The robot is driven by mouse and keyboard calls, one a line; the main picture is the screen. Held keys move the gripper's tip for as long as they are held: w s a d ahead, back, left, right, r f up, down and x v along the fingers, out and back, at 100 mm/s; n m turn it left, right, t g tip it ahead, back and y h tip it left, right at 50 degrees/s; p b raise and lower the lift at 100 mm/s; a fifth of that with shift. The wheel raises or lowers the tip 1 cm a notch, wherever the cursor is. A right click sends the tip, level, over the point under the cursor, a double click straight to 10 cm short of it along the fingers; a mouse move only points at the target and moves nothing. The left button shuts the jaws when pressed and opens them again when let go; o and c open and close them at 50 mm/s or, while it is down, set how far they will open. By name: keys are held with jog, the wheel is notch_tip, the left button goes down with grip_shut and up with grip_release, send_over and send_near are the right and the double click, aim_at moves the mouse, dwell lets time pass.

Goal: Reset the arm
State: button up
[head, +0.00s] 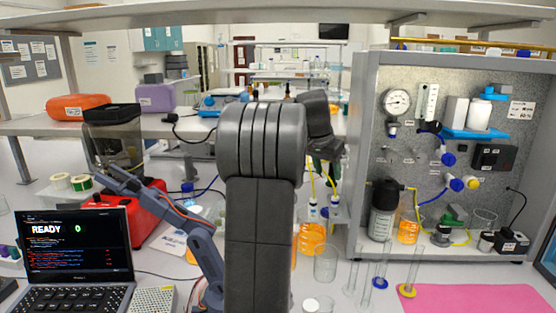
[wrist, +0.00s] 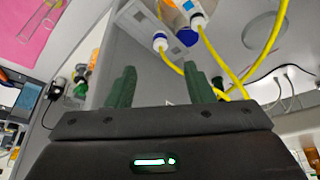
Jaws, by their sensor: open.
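My arm (head: 262,200) stands upright in the middle of the head view and bends over at the top. My gripper (head: 328,158) hangs behind it to the right, partly hidden by it. In the wrist view two dark green fingers (wrist: 162,88) stand apart with nothing between them. White fittings with blue ends (wrist: 160,42) on yellow tubes (wrist: 276,40) show beyond the fingers; I cannot tell how far off. A slim grey-blue jointed arm (head: 203,240) with an orange cable stands on the bench left of my arm.
A laptop (head: 75,250) showing "READY 0" is at front left. An orange-filled flask (head: 312,237), an empty beaker (head: 325,264) and cylinders (head: 410,272) stand to the right. A panel rig (head: 455,90) and pink mat (head: 480,298) are at right. A shelf (head: 250,12) crosses overhead.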

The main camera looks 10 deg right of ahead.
aim_at(333, 198)
jog(key=p+x, duration=0.1)
jog(key=x, duration=1.1)
jog(key=shift+w+d+f, duration=0.1)
jog(key=shift+d+f, duration=0.1)
jog(key=shift+f, duration=0.15)
jog(key=shift+r+p, duration=0.15)
jog(key=shift+p, duration=0.15)
jog(key=shift+a+r, duration=0.1)
jog(key=b+v, duration=0.2)
jog(key=v, duration=1.1)
jog(key=p+x, duration=0.2)
jog(key=x, duration=1.1)
jog(key=shift+f, duration=0.3)
notch_tip(333, 198, up, 10)
jog(key=p, duration=0.6)
jog(key=shift+p, duration=0.4)
jog(key=shift+f, duration=0.15)
